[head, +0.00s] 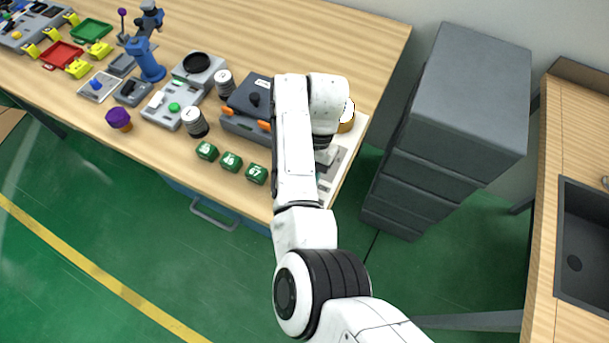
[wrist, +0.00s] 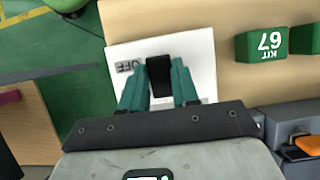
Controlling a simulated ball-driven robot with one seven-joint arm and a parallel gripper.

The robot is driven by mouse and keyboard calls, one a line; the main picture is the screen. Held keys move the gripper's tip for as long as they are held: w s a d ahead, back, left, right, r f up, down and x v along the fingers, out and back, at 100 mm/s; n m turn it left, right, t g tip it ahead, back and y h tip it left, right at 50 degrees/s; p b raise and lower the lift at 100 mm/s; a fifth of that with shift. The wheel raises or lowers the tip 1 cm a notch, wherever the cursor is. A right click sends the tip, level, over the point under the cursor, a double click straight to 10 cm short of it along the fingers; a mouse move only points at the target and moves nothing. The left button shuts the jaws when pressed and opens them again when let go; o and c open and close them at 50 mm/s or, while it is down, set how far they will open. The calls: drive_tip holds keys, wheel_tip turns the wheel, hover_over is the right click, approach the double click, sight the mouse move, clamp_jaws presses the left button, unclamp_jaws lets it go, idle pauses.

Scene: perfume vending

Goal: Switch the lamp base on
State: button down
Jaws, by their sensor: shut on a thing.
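In the wrist view, a white plate (wrist: 205,50) carries a black switch lever (wrist: 160,72), with the word OFF printed to its left. I take this plate to be the lamp base. My gripper (wrist: 158,82) has its two teal fingers on either side of the black lever and is shut on it. Any other marking on the plate is hidden or out of view. In the head view, my arm covers most of this area, and my fingers and the lever cannot be made out.
Green kit blocks, one marked KIT 67 (wrist: 262,45), stand close to the plate. A dark grey box with orange latches (head: 245,125) sits left of my arm. A grey drawer cabinet (head: 450,110) stands right of the table (head: 300,40). Several devices crowd the table's left.

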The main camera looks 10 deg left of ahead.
drive_tip(key=c, duration=0.8)
unclamp_jaws()
drive_tip(key=shift+c, duration=0.2)
drive_tip(key=p+v, duration=0.4)
drive_tip(key=v, duration=0.6)
drive_tip(key=shift+w+r, duration=0.25)
drive_tip(key=shift+r, duration=0.05)
